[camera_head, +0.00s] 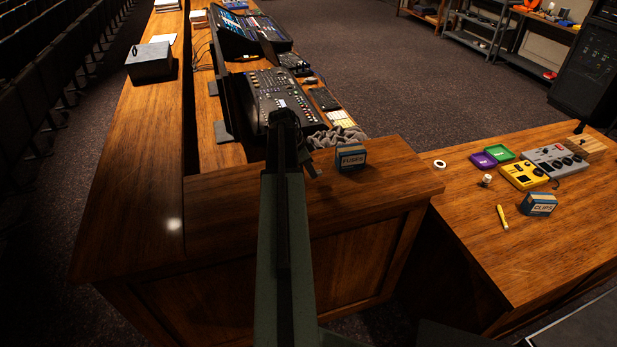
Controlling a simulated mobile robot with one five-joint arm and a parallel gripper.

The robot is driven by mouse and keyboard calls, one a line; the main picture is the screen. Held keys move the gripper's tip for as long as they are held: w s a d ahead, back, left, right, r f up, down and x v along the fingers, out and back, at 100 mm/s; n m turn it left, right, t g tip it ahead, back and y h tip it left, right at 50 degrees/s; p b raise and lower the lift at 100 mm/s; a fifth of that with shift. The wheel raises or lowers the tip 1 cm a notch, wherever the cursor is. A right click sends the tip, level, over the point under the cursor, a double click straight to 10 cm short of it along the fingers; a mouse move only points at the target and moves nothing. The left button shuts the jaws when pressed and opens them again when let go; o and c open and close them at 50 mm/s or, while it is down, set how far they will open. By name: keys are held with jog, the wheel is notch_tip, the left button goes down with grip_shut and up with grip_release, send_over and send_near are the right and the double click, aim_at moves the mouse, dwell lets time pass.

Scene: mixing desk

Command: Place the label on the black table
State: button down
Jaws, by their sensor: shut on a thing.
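My arm reaches forward through the middle of the view, and my gripper (308,163) is partly hidden behind its dark far end. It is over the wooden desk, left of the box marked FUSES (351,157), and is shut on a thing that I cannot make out. No label lying loose can be clearly told apart. A dark flat surface (585,325) shows at the bottom right corner, which may be the black table; only part of it is in view.
The mixing consoles (275,95) and a grey cloth (337,137) lie beyond my gripper. The right wooden desk holds a yellow device (523,175), a grey device (553,160), trays, a CLIPS box (539,204), a yellow marker (503,217) and a white ring (440,163). Its front part is clear.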

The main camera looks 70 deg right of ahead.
aim_at(313, 181)
jog(key=shift+w+d+f+b, duration=0.1)
jog(key=shift+d+f+b, duration=0.05)
jog(key=shift+f+b, duration=0.5)
jog(key=shift+w+d+f+b, duration=0.1)
jog(key=shift+d+f+b, duration=0.05)
jog(key=shift+f+b, duration=0.55)
jog(key=shift+w+d+f+b, duration=0.1)
jog(key=shift+d+f+b, duration=0.05)
jog(key=shift+f+b, duration=0.5)
jog(key=shift+r, duration=0.2)
jog(key=shift+f, duration=0.2)
jog(key=c, duration=1.3)
grip_release()
jog(key=shift+r, duration=0.1)
jog(key=p+v, duration=1.1)
jog(key=v, duration=0.1)
jog(key=shift+r+p, duration=0.15)
jog(key=shift+p, duration=0.15)
